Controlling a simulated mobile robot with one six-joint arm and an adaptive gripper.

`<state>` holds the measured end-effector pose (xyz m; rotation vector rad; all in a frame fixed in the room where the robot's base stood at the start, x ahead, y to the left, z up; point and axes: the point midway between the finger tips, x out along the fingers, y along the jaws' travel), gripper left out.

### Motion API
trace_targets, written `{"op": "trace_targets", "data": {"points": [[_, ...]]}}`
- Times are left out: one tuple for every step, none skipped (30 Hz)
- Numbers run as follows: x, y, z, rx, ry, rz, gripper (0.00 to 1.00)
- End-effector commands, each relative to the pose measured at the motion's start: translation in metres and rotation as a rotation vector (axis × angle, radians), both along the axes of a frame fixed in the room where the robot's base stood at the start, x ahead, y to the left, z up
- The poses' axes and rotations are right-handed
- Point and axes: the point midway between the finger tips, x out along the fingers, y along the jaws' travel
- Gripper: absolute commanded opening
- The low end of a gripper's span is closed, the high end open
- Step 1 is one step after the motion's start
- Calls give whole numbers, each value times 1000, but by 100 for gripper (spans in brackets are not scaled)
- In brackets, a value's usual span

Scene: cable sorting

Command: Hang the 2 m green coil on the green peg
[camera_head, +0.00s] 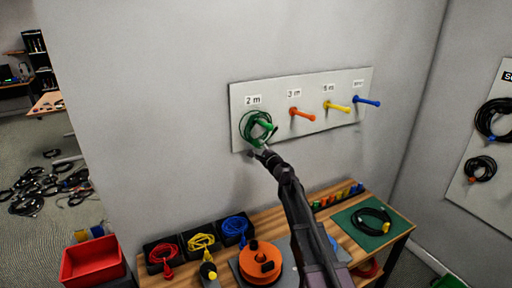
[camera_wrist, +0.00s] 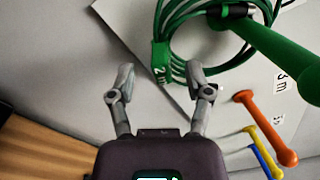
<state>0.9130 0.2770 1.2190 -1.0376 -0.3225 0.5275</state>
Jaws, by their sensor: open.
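The green coil (camera_head: 243,128) is at the green peg (camera_head: 266,125), under the "2 m" label on the wall board. In the wrist view the coil (camera_wrist: 172,22) loops around the base of the green peg (camera_wrist: 275,45) and lies against the board. A green tag (camera_wrist: 161,58) with white lettering is on its near side. My gripper (camera_head: 258,151) is just below the coil. In the wrist view my gripper (camera_wrist: 160,82) has its two fingers spread with nothing held between them; the tag shows just beyond them.
The board (camera_head: 320,132) also carries an orange peg (camera_head: 302,113), a yellow peg (camera_head: 337,106) and a blue peg (camera_head: 367,101), all bare. Below, the wooden workbench (camera_head: 275,216) holds bins of coiled cable, an orange reel (camera_head: 260,262) and a green mat (camera_head: 346,221) with a black coil.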

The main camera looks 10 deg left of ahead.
Motion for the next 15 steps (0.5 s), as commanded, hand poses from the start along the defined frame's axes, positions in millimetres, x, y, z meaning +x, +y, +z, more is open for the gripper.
{"op": "trace_targets", "data": {"points": [[-11,-6,0,0,0,-1,65],[-15,-8,0,0,0,-1,65],[-21,-12,0,0,0,-1,65],[-25,-15,0,0,0,-1,65],[-29,-18,0,-1,1,-2,65],[-34,-21,0,-1,1,-2,65],[-38,-24,0,-1,1,-2,65],[-42,-27,0,-1,1,-2,65],[-47,-30,0,-1,1,-2,65],[-51,-32,0,-1,1,-2,65],[-54,-34,0,0,0,-1,65],[-58,-37,0,0,0,-1,65],[-60,-39,0,-1,1,0,65],[-63,-40,0,-1,1,0,65],[-65,-42,0,-1,1,0,65]]}}
